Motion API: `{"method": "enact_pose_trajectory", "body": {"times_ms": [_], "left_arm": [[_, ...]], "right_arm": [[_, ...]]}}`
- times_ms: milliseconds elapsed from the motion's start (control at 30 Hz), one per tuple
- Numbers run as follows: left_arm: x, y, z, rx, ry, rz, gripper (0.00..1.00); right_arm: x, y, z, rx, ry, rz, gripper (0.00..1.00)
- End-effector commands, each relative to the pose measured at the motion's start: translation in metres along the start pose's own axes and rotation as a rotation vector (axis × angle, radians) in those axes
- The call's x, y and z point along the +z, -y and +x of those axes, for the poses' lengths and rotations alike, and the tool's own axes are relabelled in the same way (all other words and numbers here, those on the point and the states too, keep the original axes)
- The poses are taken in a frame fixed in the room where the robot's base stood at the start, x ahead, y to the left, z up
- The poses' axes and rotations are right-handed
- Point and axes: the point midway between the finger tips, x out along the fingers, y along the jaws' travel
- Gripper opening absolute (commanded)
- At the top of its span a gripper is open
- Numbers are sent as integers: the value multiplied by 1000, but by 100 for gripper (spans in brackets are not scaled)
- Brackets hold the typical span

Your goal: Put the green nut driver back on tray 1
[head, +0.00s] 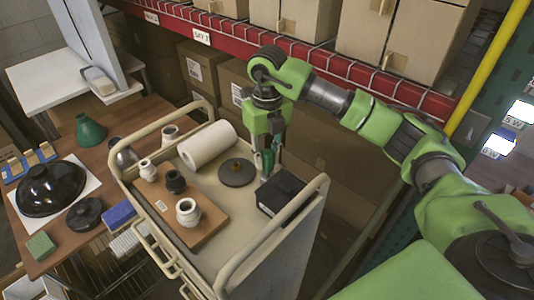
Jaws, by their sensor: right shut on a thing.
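My right gripper (268,158) is over the top tray of a beige cart, pointing down between a dark round disc and a black box. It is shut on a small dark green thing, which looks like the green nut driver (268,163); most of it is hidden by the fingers. I cannot tell whether its lower end touches the tray. The cart's top tray (238,226) has raised rims and handles; I see no readable label that marks it as tray 1. My left gripper is not in view.
The cart carries a white roll (207,145), the dark disc (237,172), the black box (281,193) and a wooden board (190,232) with several lamp sockets. A brown table (66,243) with a black lamp shade (50,188) stands left. Shelves with cartons rise behind.

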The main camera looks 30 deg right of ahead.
Motion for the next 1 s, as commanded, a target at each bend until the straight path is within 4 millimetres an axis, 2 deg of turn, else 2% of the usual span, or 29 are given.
{"method": "enact_pose_trajectory", "body": {"times_ms": [267,300,367,667,800,833,1000], "left_arm": [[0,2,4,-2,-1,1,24],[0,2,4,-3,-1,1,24],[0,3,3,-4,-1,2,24],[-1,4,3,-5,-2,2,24],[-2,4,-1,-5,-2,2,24],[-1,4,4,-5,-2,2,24],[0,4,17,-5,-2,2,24]], "right_arm": [[0,0,4,0,2,1,0],[0,0,4,0,1,1,27],[0,0,3,0,1,1,41],[0,0,3,0,1,1,41],[1,0,-3,0,2,1,41],[1,0,-4,0,4,1,41],[2,0,-34,1,9,1,41]]}}
